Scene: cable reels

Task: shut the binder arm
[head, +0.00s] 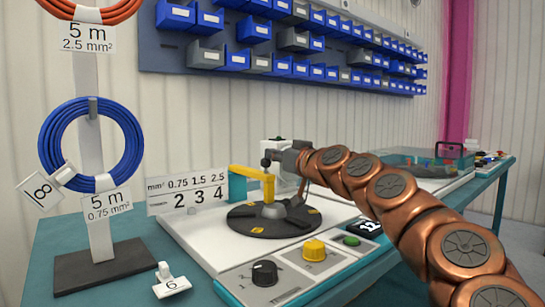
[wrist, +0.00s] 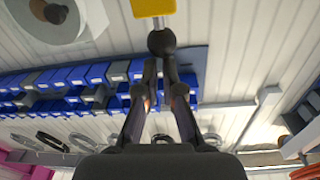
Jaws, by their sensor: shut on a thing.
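The binder arm (head: 252,173) is a yellow bar. It reaches from a teal post (head: 237,187) over the black turntable (head: 262,228), and its end points down at the middle of the turntable. A black ball knob (head: 266,162) sits at the yellow end. My gripper (head: 277,158) comes in from the right and is shut on this knob. The wrist view shows the dark fingers of my gripper (wrist: 162,62) on the black knob (wrist: 162,42), with the yellow arm end (wrist: 153,8) beyond it. The exact finger contact is partly hidden in the head view.
A control panel with a black dial (head: 265,273), a yellow knob (head: 314,250) and a green button (head: 351,240) lies in front. A stand with a blue cable coil (head: 62,125) is at left. A number sign (head: 188,192) stands behind the turntable. Blue bins (head: 255,30) hang on the wall.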

